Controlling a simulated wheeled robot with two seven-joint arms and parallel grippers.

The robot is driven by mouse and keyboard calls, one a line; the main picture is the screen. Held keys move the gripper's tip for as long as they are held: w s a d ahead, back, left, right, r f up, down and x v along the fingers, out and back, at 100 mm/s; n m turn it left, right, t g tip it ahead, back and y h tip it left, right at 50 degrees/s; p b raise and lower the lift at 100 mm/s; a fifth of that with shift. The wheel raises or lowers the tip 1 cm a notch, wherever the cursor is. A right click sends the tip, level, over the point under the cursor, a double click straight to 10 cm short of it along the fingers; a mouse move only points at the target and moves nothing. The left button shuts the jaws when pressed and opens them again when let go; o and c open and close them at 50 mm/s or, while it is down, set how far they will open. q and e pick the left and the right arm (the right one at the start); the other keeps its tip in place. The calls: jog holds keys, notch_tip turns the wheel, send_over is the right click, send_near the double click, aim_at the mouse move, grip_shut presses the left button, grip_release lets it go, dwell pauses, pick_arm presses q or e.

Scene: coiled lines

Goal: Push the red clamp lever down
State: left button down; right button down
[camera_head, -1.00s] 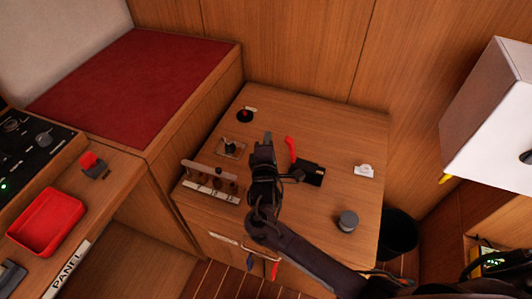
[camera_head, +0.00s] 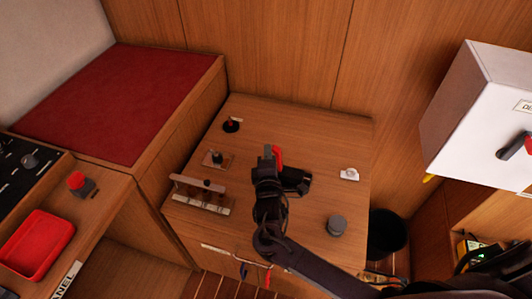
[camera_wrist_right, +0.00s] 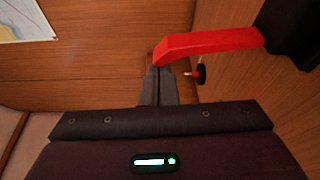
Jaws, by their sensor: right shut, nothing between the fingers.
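The red clamp lever (camera_head: 278,155) rises from a black clamp base (camera_head: 298,181) on the wooden counter. My right gripper (camera_head: 268,152) is shut and empty, right beside the lever on its left, and its arm hides part of the clamp. In the right wrist view the lever (camera_wrist_right: 210,43) runs from the black base (camera_wrist_right: 290,30) at the upper right, its free end just beyond the shut fingertips (camera_wrist_right: 158,72). I cannot tell whether they touch. My left gripper is not in view.
On the counter (camera_head: 315,120) stand a black-and-red knob (camera_head: 231,125), a small toggle plate (camera_head: 217,160), a wooden rack (camera_head: 200,195), a grey cylinder (camera_head: 337,225) and a white fitting (camera_head: 349,174). A white cabinet (camera_head: 470,110) hangs at the right.

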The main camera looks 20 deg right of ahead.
jog(key=shift+s+d+r+m+t, duration=0.15)
jog(key=shift+s+d+m+t, duration=0.15)
jog(key=shift+s+d+m, duration=0.35)
jog(key=s+d+f+m+t+h+b, duration=0.1)
jog(key=s+d+m+b, duration=0.3)
jog(key=m, duration=0.5)
jog(key=shift+d+f+m+t+h, duration=0.25)
jog(key=shift+d+m+t+h, duration=0.15)
jog(key=shift+d+h, duration=0.55)
jog(key=shift+d, duration=0.2)
